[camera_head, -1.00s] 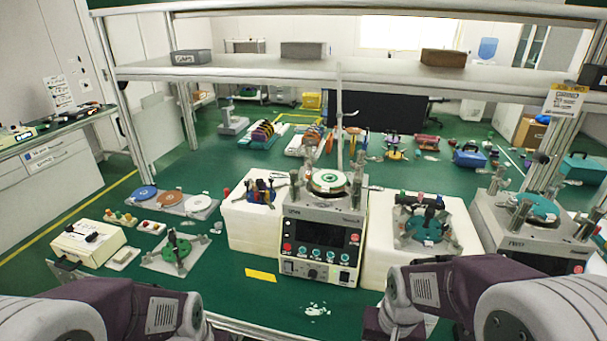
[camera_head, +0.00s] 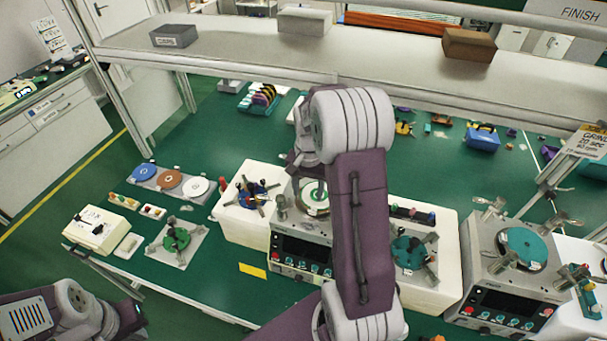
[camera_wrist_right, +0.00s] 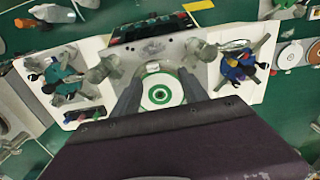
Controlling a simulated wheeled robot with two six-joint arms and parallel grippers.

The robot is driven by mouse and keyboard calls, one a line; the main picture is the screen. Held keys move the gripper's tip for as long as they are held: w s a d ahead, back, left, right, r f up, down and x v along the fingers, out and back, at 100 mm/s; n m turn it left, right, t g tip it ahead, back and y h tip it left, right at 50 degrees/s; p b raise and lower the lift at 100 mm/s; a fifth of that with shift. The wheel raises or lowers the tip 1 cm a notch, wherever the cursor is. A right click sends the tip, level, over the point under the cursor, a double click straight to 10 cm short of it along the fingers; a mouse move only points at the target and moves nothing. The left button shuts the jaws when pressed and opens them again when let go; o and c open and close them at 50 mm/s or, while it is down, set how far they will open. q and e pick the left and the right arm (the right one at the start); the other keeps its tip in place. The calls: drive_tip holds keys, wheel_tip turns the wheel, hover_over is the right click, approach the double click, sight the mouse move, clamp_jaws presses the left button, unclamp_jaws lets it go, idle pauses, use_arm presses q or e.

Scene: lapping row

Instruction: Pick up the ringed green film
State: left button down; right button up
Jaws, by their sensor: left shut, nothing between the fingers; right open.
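The ringed green film is a white disc with a green ring and a green centre (camera_wrist_right: 160,94). It lies flat on the round platen of the middle lapping machine (camera_head: 303,250). In the head view my right arm partly hides the film (camera_head: 314,198). My right gripper is open above it; in the right wrist view its two dark fingers (camera_wrist_right: 160,78) stand on either side of the disc. Nothing shows between them except the film beneath; contact cannot be told. My left arm shows at the lower left of the head view, but its gripper is not visible.
White blocks with a blue fixture (camera_head: 252,195) and a teal fixture (camera_head: 410,250) flank the machine. Its metal posts stand close to the platen. A shelf (camera_head: 240,65) runs behind. A second machine (camera_head: 515,275) stands right; a tray of discs (camera_head: 150,186) lies left.

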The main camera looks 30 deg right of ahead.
sight(312, 211)
drive_tip(key=shift+s+d+f+p, duration=0.15)
drive_tip(key=shift+s+f+p, duration=0.15)
drive_tip(key=shift+f+p, duration=0.2)
drive_tip(key=shift+s+d+f+p, duration=0.15)
drive_tip(key=shift+s+f+p, duration=0.1)
drive_tip(key=shift+f+p, duration=0.25)
drive_tip(key=shift+w+d+f, duration=0.1)
drive_tip(key=shift+f, duration=0.15)
drive_tip(key=shift+s+f+p, duration=0.15)
drive_tip(key=shift+f+p, duration=0.45)
drive_tip(key=shift+s+f+p, duration=0.15)
drive_tip(key=shift+f+p, duration=0.45)
wheel_tip(312, 211, down, 2)
drive_tip(key=shift+w+f, duration=0.1)
drive_tip(key=shift+f, duration=0.1)
drive_tip(key=shift+w+d+f, duration=0.1)
drive_tip(key=shift+f, duration=0.15)
use_arm(q)
drive_tip(key=r, duration=0.5)
drive_tip(key=shift+s+a+r, duration=0.2)
drive_tip(key=shift+s+r, duration=0.05)
drive_tip(key=shift+r, duration=0.1)
use_arm(e)
drive_tip(key=shift+r, duration=0.1)
clamp_jaws()
